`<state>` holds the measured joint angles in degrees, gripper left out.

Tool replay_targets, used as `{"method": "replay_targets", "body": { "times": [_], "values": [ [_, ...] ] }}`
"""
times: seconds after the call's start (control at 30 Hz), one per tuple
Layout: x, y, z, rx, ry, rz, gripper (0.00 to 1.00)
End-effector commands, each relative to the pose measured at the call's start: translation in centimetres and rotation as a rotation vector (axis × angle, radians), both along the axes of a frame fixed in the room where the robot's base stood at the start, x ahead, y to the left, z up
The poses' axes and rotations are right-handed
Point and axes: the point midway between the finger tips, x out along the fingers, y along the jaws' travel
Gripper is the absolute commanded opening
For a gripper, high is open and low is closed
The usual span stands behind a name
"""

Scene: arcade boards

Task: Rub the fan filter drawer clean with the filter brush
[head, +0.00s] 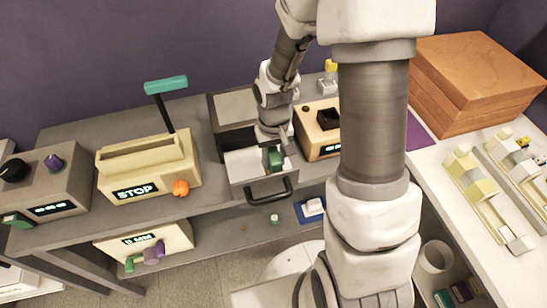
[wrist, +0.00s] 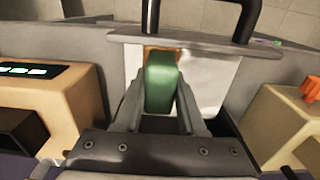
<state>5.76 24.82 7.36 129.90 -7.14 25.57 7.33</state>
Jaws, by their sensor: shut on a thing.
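The fan filter drawer (head: 243,168) is pulled out of a dark grey box on the counter, showing a pale inside and a black bar handle (head: 268,191) at its front. My gripper (head: 274,150) reaches down into the drawer. It is shut on a green thing, which looks like the filter brush (head: 275,158). In the wrist view the green brush (wrist: 162,82) stands between my two fingers, with a thin orange-brown edge beyond it. I cannot tell whether the brush touches the drawer floor.
A cream STOP machine (head: 135,175) with an orange knob stands left of the drawer. A tan box (head: 318,148) with a green display stands close on the right. Wooden boxes (head: 470,75) fill the right counter's back. A lower shelf (head: 225,236) runs beneath.

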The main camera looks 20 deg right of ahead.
Motion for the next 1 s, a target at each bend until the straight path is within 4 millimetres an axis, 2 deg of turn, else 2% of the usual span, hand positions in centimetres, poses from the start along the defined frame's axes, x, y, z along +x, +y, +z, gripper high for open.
{"method": "replay_targets", "body": {
  "times": [0.23,0.53,1.0],
  "values": [
    [0.0,-1.1,0.3,0.0,0.0,-0.002,0.0],
    [0.0,-1.1,0.3,0.0,0.0,-0.001,0.0],
    [0.0,1.3,0.1,0.0,-0.001,0.0,0.0]
  ]
}}
